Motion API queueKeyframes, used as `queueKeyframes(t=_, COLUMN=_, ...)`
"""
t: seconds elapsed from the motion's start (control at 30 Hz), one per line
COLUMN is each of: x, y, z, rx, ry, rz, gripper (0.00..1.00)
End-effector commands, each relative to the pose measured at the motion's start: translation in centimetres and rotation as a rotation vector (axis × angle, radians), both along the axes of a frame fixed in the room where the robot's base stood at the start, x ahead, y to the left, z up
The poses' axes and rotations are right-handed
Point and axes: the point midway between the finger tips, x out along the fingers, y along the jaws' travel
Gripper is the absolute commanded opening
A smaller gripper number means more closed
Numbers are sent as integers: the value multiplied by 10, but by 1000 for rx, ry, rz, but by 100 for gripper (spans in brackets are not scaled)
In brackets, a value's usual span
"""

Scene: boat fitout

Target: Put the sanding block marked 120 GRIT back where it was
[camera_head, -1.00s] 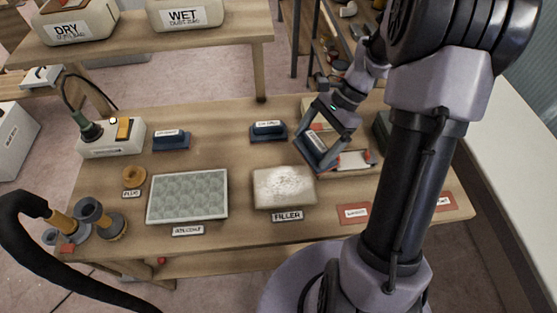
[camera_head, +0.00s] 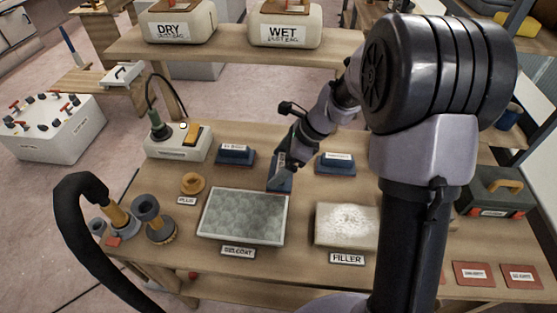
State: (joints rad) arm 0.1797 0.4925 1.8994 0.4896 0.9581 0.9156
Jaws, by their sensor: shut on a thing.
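My gripper (camera_head: 282,165) is shut on a blue sanding block (camera_head: 279,184), between two other blue blocks and just behind the gelcoat panel. The held block is tilted up and its label is mostly hidden by the gripper, so I cannot read its grit. I cannot tell if it touches the bench. A blue block (camera_head: 236,157) with a white label sits to the left, and another blue block (camera_head: 335,165) sits to the right. Their labels are too small to read surely.
The GELCOAT panel (camera_head: 243,217) and FILLER panel (camera_head: 347,225) lie in front. A sander stand (camera_head: 178,145) and a tan ring (camera_head: 193,184) are left. A green toolbox (camera_head: 497,195) and red cards (camera_head: 473,275) are right. Dust bag containers (camera_head: 178,30) stand behind. My arm hides the right-centre bench.

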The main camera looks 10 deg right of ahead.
Motion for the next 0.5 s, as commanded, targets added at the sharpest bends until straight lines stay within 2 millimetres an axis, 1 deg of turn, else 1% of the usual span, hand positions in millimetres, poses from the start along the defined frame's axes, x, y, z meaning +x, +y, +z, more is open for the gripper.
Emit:
queueKeyframes(t=0.03, x=15, y=-5, z=-14, rx=0, ry=-1, rz=-1, gripper=47)
queueKeyframes(t=0.1, x=33, y=-12, z=-24, rx=0, ry=0, rz=0, gripper=47)
queueKeyframes(t=0.2, x=53, y=-18, z=-33, rx=0, ry=0, rz=1, gripper=47)
queueKeyframes(t=0.33, x=68, y=-23, z=-40, rx=0, ry=-1, rz=2, gripper=47)
queueKeyframes(t=0.4, x=81, y=-27, z=-48, rx=0, ry=0, rz=2, gripper=47)
queueKeyframes(t=0.5, x=91, y=-30, z=-60, rx=0, ry=0, rz=2, gripper=47)
